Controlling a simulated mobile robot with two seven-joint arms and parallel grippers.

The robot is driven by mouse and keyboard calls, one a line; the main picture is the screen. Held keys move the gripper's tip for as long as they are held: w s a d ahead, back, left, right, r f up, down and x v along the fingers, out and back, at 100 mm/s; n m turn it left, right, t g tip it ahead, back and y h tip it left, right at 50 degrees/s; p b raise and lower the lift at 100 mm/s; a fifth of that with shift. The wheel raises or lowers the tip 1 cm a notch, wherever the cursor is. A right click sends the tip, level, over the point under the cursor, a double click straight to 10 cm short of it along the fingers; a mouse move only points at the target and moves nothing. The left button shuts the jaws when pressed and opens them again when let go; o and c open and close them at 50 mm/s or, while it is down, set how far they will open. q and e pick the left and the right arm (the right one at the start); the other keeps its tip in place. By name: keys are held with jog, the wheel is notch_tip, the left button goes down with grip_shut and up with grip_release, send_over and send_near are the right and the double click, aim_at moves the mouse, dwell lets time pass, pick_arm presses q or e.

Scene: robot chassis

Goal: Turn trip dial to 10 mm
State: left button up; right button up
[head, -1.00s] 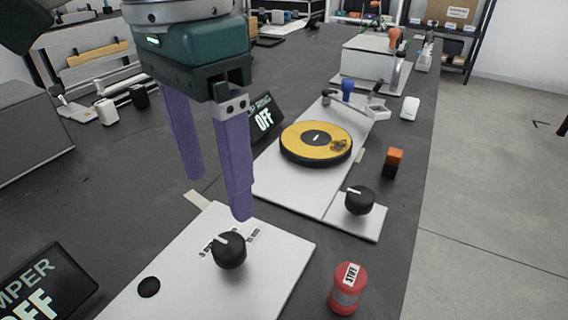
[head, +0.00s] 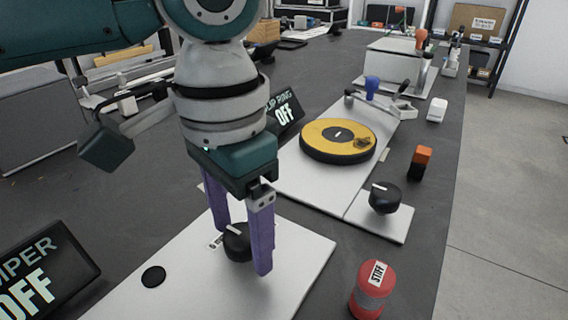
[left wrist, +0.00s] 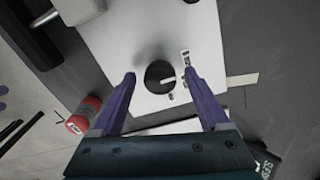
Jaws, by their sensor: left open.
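The black dial (head: 237,243) with a white pointer line sits on a white panel (head: 290,262) in the head view. Small printed labels lie beside it, too small to read. My left gripper (head: 243,248) is over the panel, its purple fingers open on either side of the dial. In the left wrist view the dial (left wrist: 160,76) lies between and just beyond the fingertips (left wrist: 160,76), with its white line toward the labels on the right. A gap shows between each finger and the dial there. My right gripper is not in view.
A red cylinder labelled STIFF (head: 371,290) stands right of the panel. Behind are a second black knob (head: 384,197), a yellow disc (head: 338,140) and an orange-black block (head: 420,162). A dark display reading OFF (head: 45,275) is at the left front.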

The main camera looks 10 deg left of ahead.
pick_arm(q)
grip_shut()
dwell(0.5)
